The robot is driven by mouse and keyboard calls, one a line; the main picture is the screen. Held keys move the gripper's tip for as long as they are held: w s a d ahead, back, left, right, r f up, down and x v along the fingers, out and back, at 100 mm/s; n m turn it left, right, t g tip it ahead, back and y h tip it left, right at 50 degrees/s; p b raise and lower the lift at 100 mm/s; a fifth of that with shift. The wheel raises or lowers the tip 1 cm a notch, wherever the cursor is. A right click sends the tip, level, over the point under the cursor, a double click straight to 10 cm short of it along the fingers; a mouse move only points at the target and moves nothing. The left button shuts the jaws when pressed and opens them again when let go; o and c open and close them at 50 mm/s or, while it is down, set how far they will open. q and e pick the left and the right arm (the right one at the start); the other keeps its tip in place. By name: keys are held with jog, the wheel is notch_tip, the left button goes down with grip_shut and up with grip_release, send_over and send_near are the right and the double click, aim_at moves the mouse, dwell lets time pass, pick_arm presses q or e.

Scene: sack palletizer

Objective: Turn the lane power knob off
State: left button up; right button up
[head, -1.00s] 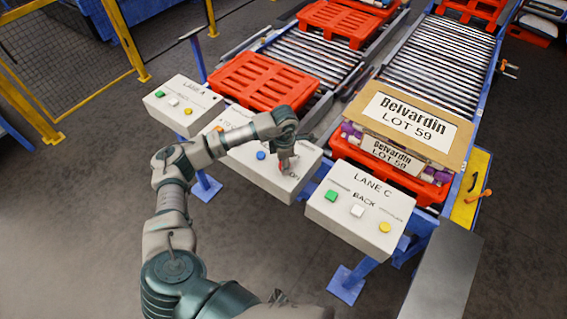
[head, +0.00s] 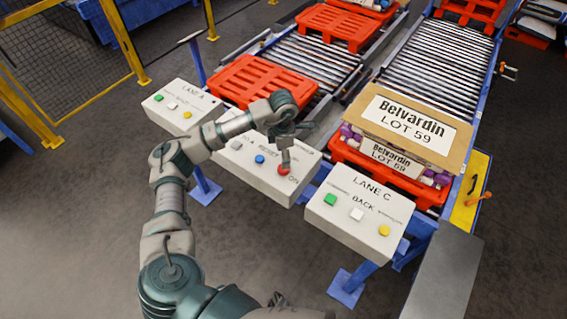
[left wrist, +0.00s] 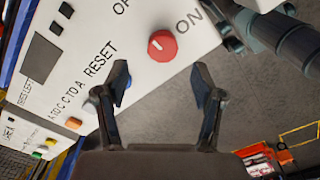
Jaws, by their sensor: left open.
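The red power knob (head: 284,169) is on the front right of the middle white control box (head: 250,172). In the left wrist view the red knob (left wrist: 162,45) has a small white mark, with "ON" to its right and a cut-off "O" label above. I cannot tell for sure where the mark points. My left gripper (head: 285,157) is just above the knob. In the left wrist view its two fingers (left wrist: 158,82) are spread and empty, with the knob beyond the gap. A small dark jaw-like part of mine (head: 278,299) shows at the bottom edge, too unclear to read.
The same box has a blue button (head: 259,159) beside "RESET". The Lane A box (head: 183,105) is left, the Lane C box (head: 358,215) right. Behind are red pallets (head: 258,80), roller lanes (head: 445,65) and a loaded "Belvardin" stack (head: 415,120).

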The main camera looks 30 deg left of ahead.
pick_arm(q)
notch_tip(320, 180, up, 6)
jog(key=shift+f, duration=0.15)
dwell(0.6)
